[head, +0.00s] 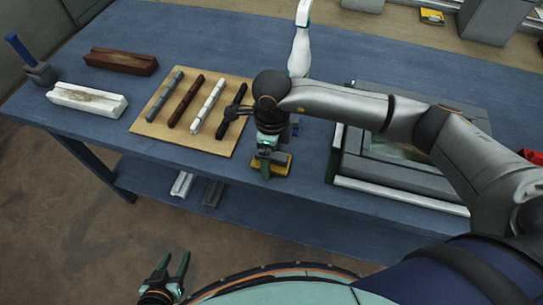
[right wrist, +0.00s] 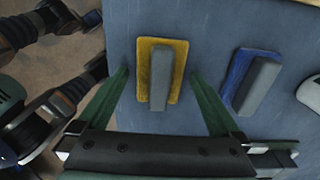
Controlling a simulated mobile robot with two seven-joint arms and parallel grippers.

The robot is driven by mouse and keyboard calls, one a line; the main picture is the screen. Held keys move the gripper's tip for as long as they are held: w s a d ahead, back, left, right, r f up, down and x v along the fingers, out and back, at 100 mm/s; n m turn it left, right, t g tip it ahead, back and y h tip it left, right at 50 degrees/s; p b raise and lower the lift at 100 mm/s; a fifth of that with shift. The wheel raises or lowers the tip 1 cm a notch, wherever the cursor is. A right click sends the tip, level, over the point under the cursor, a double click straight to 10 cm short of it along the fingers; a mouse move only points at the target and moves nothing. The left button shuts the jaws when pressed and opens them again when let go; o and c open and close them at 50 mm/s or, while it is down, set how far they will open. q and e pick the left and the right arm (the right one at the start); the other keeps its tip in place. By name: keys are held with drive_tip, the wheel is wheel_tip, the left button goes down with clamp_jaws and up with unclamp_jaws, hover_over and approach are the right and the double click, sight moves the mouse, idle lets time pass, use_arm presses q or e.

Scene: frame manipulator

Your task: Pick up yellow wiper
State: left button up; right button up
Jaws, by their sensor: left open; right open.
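The yellow wiper (right wrist: 173,92), a yellow pad with a grey block handle, lies on the blue table in the right wrist view. In the head view it shows partly (head: 284,163), near the table's front edge, with my right gripper covering some of it. My right gripper (right wrist: 159,70) is open and empty, pointing down over the wiper. In the right wrist view its fingers appear on either side of the wiper, with gaps on both sides. My left gripper (head: 172,268) is open and empty, away from the table at the lower left.
A blue wiper (right wrist: 243,68) lies right of the yellow one. A white bottle (head: 300,50) stands behind my right arm. A board (head: 190,136) with several rods is left of the gripper; a framed panel (head: 395,178) is right. Left of the board lies a white block (head: 75,98).

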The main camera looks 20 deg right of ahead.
drive_tip(key=shift+c, duration=0.2)
drive_tip(key=c, duration=1.3)
drive_tip(key=shift+o, duration=0.2)
drive_tip(key=shift+r, duration=0.1)
drive_tip(key=shift+r, duration=0.3)
wheel_tip(320, 180, up, 2)
drive_tip(key=shift+r, duration=0.1)
drive_tip(key=s+a+r+b, duration=0.2)
drive_tip(key=s+a+r, duration=0.7)
drive_tip(key=a+r, duration=0.1)
drive_tip(key=shift+a, duration=0.35)
